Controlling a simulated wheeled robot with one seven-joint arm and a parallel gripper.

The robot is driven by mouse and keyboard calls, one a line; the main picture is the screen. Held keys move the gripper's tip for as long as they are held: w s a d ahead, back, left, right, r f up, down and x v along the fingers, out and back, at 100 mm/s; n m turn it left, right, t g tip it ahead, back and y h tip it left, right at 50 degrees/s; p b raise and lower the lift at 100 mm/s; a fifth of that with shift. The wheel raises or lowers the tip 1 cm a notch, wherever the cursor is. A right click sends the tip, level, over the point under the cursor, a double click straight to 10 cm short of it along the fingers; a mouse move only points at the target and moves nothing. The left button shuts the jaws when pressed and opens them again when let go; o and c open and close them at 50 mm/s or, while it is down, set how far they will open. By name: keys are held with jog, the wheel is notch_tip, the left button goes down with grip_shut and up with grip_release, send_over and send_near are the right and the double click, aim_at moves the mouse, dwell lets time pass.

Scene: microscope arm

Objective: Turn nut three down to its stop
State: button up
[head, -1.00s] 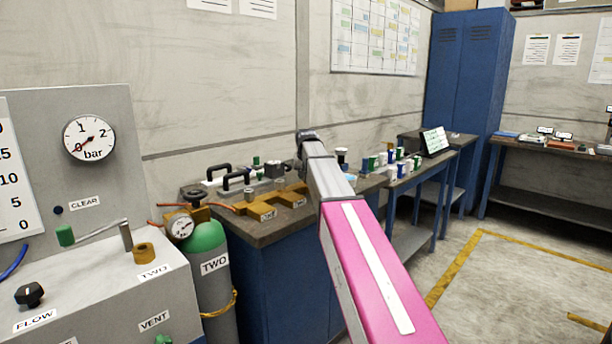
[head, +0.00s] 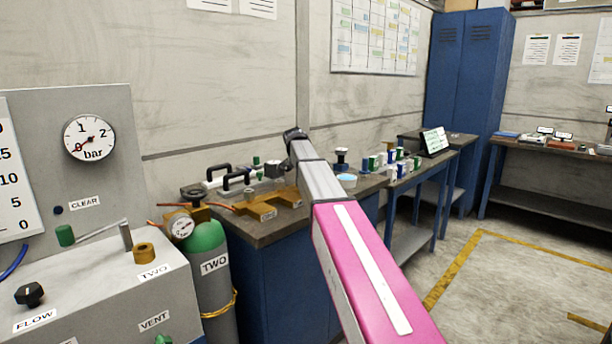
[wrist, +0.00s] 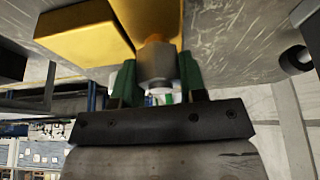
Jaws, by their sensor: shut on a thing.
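In the wrist view, my gripper (wrist: 158,88) has its green fingers on either side of a grey nut (wrist: 154,62) and is shut on it. The nut sits against an orange-brown piece beside a brass-coloured block (wrist: 85,33); its number does not show. In the head view, a brass manifold (head: 255,207) with small white labels lies on the bench, partly hidden by my arm. The gripper and the held nut are hidden in that view. I cannot tell how far the nut is from its stop.
A grey panel with a bar gauge (head: 89,137) is at the far left. Several small bottles (head: 390,160) stand on the bench behind. The floor to the right is clear.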

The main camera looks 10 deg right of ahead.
jog(key=shift+m, duration=0.3)
jog(key=o, duration=0.9)
jog(key=v, duration=1)
jog(key=shift+a+r, duration=0.15)
jog(key=shift+r, duration=0.25)
